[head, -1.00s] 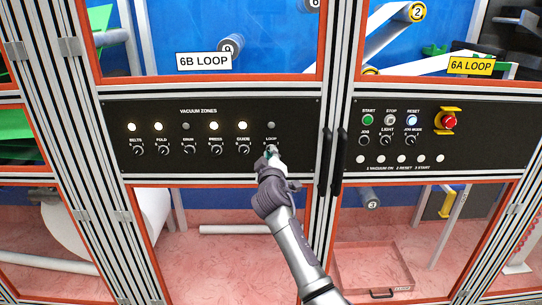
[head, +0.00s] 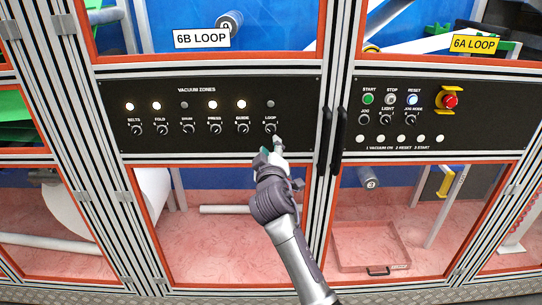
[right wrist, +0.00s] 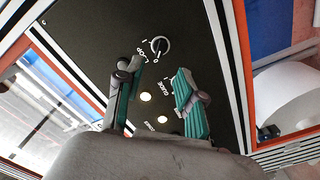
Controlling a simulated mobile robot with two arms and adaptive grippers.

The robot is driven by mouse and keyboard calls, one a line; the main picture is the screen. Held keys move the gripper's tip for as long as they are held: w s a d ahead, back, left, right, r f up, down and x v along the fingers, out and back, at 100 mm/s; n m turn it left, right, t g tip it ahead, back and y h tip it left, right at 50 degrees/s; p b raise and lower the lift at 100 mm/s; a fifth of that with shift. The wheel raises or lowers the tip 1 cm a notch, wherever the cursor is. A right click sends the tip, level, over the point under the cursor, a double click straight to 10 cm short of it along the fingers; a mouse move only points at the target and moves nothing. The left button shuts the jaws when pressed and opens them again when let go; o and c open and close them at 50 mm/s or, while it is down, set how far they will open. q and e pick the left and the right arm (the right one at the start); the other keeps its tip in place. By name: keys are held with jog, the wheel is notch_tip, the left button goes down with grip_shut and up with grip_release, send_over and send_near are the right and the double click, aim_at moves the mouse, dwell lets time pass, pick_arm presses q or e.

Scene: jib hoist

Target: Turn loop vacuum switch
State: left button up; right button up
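The loop vacuum switch (head: 270,128) is a small round black knob at the right end of the vacuum zones row, under the word LOOP. The lamp (head: 270,104) above it is dark. The knob also shows in the right wrist view (right wrist: 160,46), with 1 and 0 marks beside it; I cannot tell surely which mark it points to. My right gripper (head: 271,148) is just below the knob, apart from it. In the right wrist view its two green-padded fingers (right wrist: 156,70) are spread with nothing between them. My left gripper is not in view.
The black vacuum panel (head: 215,144) holds several similar knobs; the belts, fold, press and guide lamps are lit, and the drum lamp (head: 184,105) is dark. Black door handles (head: 332,140) stand right of the loop switch. A red emergency stop (head: 449,101) is farther right.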

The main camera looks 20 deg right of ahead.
jog(key=v, duration=0.4)
